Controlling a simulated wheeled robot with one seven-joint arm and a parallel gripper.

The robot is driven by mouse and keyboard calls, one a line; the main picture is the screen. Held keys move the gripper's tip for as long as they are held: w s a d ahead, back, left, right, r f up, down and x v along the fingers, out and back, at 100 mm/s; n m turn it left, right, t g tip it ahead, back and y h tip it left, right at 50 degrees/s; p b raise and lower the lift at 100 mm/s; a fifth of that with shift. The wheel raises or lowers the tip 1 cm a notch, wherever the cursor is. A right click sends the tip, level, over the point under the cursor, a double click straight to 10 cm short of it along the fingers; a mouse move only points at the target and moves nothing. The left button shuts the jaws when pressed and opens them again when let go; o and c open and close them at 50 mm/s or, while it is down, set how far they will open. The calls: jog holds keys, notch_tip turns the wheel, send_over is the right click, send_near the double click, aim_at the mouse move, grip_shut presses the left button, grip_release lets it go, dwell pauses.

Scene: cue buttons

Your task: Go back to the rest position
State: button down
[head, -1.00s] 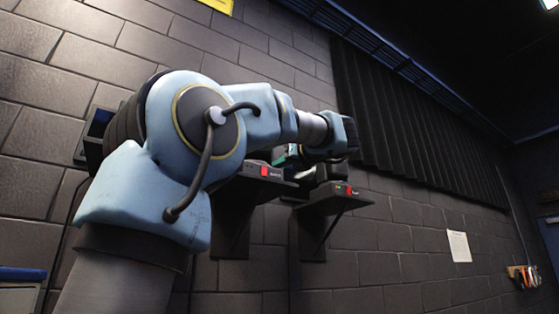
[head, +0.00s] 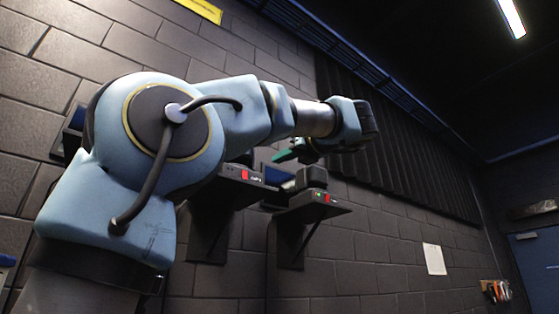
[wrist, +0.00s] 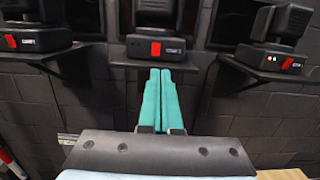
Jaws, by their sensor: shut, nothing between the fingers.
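My gripper shows in the wrist view (wrist: 160,72) with its two teal fingers closed side by side and nothing between them. Its fingertips are just below the middle black device (wrist: 155,46), which has a red button on its front; I cannot tell whether they touch its shelf. In the head view my gripper (head: 288,155) is partly hidden behind my arm, near the wall shelves. Two black devices with red parts, a nearer one (head: 240,174) and a farther one (head: 318,197), sit on shelves there.
In the wrist view, a left device (wrist: 33,38) and a right device (wrist: 277,57) stand on separate shelves, with dark screens behind. A paper sheet (head: 434,259) hangs on the dark block wall. Tools (head: 495,291) hang farther right. The space right of my arm looks clear.

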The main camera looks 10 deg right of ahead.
dwell(0.4)
jog(key=w+f+n+g+h, duration=0.1)
jog(key=w+f+g+h, duration=0.1)
jog(key=w+f, duration=0.5)
jog(key=w+f+g+h, duration=0.1)
jog(key=w+f, duration=0.1)
jog(key=f, duration=0.9)
jog(key=w+a+f+n+g+h, duration=0.1)
jog(key=a+f+n+g, duration=0.2)
jog(key=f, duration=0.9)
jog(key=w+a+f+n+g, duration=0.1)
jog(key=a+f+n+g, duration=0.25)
jog(key=f, duration=0.75)
jog(key=s+a+f+n+g+h, duration=0.1)
jog(key=s+a+f+n, duration=0.3)
jog(key=f, duration=0.5)
jog(key=s+a+f+n+g+h, duration=0.2)
jog(key=s+a+f+n+g, duration=0.1)
jog(key=s+f+n, duration=0.5)
jog(key=s+a+f+n+g+h, duration=0.1)
jog(key=s+a+f+n+g, duration=0.1)
jog(key=s+a+f+n, duration=0.4)
notch_tip(320, 180, down, 6)
jog(key=n, duration=0.4)
jog(key=shift+s, duration=0.25)
